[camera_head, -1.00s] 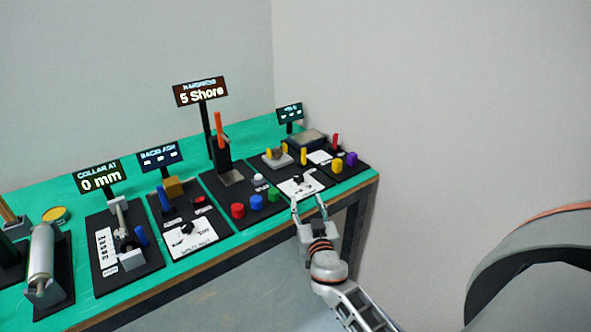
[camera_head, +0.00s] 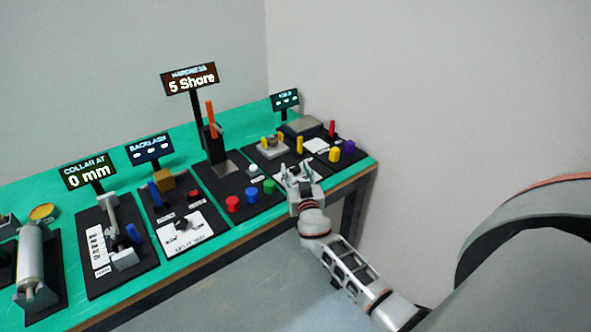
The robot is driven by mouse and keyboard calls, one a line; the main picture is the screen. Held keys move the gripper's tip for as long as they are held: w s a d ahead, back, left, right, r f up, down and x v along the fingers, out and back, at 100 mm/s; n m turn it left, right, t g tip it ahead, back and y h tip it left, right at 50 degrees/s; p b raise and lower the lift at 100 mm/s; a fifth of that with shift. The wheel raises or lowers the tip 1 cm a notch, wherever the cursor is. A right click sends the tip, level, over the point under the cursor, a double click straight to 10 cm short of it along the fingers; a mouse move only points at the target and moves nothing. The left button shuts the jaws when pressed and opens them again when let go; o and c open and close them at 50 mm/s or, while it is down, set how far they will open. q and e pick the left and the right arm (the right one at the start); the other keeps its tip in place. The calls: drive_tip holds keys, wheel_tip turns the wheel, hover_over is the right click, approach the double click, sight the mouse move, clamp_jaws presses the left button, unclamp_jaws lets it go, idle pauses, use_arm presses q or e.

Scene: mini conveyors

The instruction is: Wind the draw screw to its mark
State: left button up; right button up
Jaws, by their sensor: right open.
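A black board (camera_head: 97,287) on the left half of the bench carries a pale upright rod (camera_head: 112,212), a white scale card, a light block (camera_head: 124,258) and a blue handle (camera_head: 133,233). Its sign (camera_head: 88,173) reads "COLLAR AT 0 mm". I take this to be the draw screw station; the screw thread and mark are too small to make out. My right gripper (camera_head: 294,168) is open and empty, over the front of a board further right, well away from the blue handle. It hides part of that board's white card. My left gripper is not in view.
Beside the screw board is a backlash board with a red button (camera_head: 194,195) and dial. Further right is a hardness stand (camera_head: 213,150) with red, blue and green knobs. A roller (camera_head: 31,260) stands at far left. The green bench (camera_head: 60,219) meets the wall behind.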

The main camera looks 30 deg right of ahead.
drive_tip(key=shift+w, duration=0.15)
drive_tip(key=c, duration=1.1)
drive_tip(key=shift+c, duration=0.2)
